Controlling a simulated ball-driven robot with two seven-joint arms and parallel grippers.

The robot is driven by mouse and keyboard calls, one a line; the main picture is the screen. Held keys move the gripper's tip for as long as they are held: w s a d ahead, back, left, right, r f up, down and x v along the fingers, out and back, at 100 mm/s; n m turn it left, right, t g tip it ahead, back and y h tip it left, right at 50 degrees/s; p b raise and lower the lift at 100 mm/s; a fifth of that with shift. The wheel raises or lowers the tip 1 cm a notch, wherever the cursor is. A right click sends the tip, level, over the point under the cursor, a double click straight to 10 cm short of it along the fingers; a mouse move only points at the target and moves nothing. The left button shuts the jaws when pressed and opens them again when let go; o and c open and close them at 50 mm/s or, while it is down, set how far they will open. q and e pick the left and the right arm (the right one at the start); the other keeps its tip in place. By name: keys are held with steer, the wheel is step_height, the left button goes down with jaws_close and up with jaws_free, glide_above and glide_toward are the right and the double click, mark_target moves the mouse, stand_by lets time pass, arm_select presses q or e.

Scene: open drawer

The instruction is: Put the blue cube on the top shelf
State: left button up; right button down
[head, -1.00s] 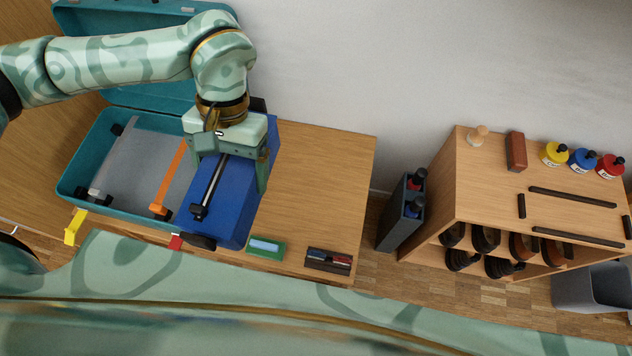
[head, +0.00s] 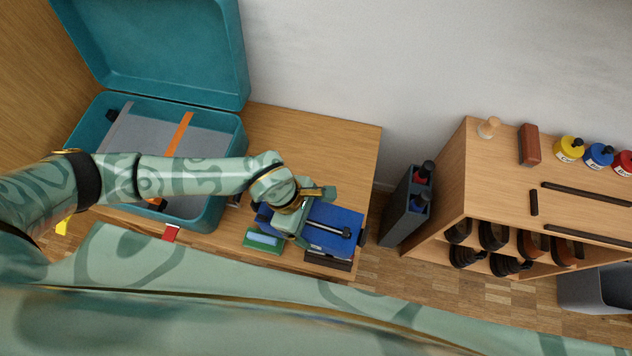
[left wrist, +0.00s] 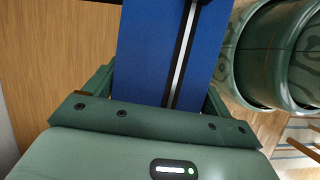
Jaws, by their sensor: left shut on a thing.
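A blue box with a black-and-silver strip on it (head: 340,222) is over the right end of the wooden table in the head view; I see no separate small blue cube. My left gripper (head: 303,213) is shut on the box's left part. The left wrist view shows the blue box (left wrist: 143,50) between the green fingers of my left gripper (left wrist: 160,88). I cannot tell how high the box is above the table. The wooden shelf unit (head: 497,185) stands at the right, its top partly bare. My right gripper is not in view.
An open teal case (head: 232,130) sits on the table (head: 300,140). A green item (head: 258,243) and a dark tray (head: 328,262) lie near the front edge. A grey bottle holder (head: 402,212) stands between table and shelf. A red-brown block (head: 529,146) and paint jars line the shelf's back.

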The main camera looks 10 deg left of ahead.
arm_select(q)
steer(key=shift+d+n, duration=0.1)
steer(key=shift+n, duration=0.2)
steer(key=shift+w, duration=0.2)
steer(key=w+a+f+b, duration=0.1)
steer(key=w+f+b, duration=0.2)
steer(key=w, duration=0.1)
steer(key=w+a+f+b, duration=0.1)
steer(key=w+f+b, duration=0.2)
steer(key=w, duration=0.1)
steer(key=w+f+b, duration=0.3)
steer(key=w, duration=0.1)
steer(key=shift+w+a+f, duration=0.2)
steer(key=shift+w+a, duration=0.2)
steer(key=f+b, duration=0.3)
steer(key=shift+w+a+f, duration=0.1)
steer(key=shift+w+f, duration=0.2)
steer(key=shift+f, duration=0.1)
steer(key=shift+r, duration=0.15)
steer(key=o, duration=1.2)
steer(key=shift+c, duration=0.2)
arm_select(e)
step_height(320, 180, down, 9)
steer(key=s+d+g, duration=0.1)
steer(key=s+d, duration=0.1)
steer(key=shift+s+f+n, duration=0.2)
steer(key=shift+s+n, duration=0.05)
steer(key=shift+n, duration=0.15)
